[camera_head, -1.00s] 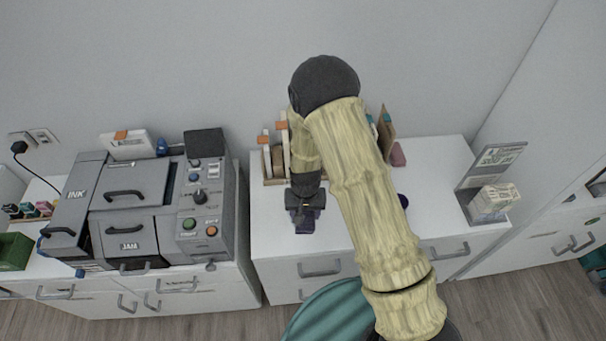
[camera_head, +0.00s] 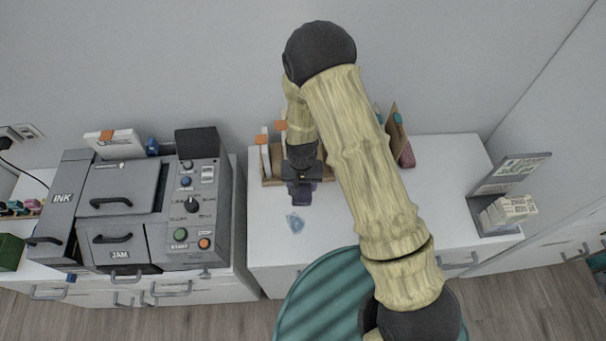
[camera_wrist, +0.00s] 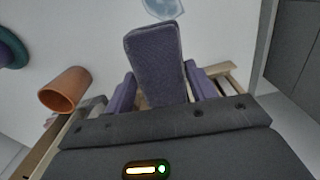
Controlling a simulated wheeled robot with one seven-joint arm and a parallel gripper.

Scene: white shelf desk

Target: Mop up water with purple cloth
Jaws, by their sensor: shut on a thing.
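My gripper (camera_head: 301,183) is shut on the purple cloth (camera_wrist: 157,65), which stands out between the fingers as a flat, thick pad in the wrist view. The cloth (camera_head: 301,197) shows only as a small dark purple patch under the gripper in the head view. A bluish, clear water puddle (camera_head: 295,222) lies on the white desk, just in front of the gripper. Part of the water (camera_wrist: 165,7) also shows at the top edge of the wrist view, beyond the cloth's end. I cannot tell whether the cloth touches the desk.
A wooden organizer (camera_head: 268,168) with upright items stands by the wall, close behind the gripper. An orange cup (camera_wrist: 66,89) shows in the wrist view. A grey machine (camera_head: 130,215) stands left; a stand with a small box (camera_head: 509,210) is right. The desk (camera_head: 263,235) is clear around the water.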

